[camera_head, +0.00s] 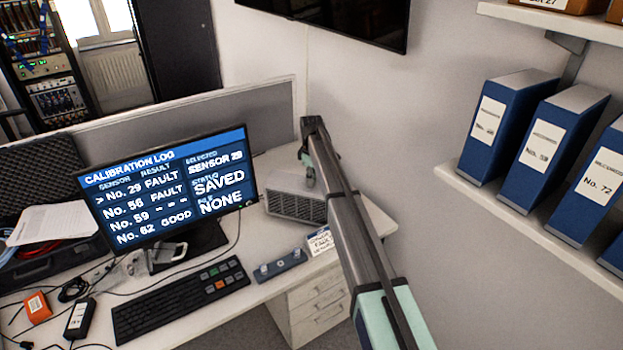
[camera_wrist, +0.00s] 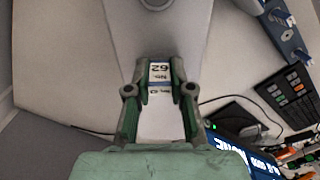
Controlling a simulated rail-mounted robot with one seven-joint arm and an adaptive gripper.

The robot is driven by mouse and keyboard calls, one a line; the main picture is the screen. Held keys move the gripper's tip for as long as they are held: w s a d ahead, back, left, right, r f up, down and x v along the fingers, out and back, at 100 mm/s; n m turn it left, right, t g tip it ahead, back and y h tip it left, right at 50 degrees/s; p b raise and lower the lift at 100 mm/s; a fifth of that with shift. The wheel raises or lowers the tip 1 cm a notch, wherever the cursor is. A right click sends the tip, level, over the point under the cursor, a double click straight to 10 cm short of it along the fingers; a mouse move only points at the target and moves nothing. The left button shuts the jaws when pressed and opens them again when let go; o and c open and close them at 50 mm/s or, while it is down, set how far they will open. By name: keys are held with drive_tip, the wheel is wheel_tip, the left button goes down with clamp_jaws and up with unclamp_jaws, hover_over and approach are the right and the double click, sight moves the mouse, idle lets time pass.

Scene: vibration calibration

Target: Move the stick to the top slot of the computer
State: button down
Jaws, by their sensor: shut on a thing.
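The stick lies between the fingertips in the wrist view. In the head view my gripper (camera_head: 308,172) is above the back of the desk, and the stick cannot be made out there. The computer, a grey box with a mesh front (camera_head: 297,206), stands on the desk just below my gripper. A grey surface with a round mark, apparently the computer (camera_wrist: 150,30), lies beyond the fingertips in the wrist view. Its slots cannot be made out.
A monitor (camera_head: 165,190) shows a calibration log with sensor 29 selected. A keyboard (camera_head: 180,300), a blue-grey holder (camera_head: 280,264) and a labelled card (camera_head: 320,241) are nearer the desk's front. An open black case (camera_head: 50,258) is at the left. Blue binders (camera_head: 507,130) stand on a right shelf.

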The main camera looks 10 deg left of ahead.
drive_tip(key=shift+f, duration=0.1)
drive_tip(key=c, duration=0.9)
unclamp_jaws()
drive_tip(key=shift+c, duration=0.2)
drive_tip(key=shift+r+p, duration=0.95)
drive_tip(key=shift+r, duration=1.6)
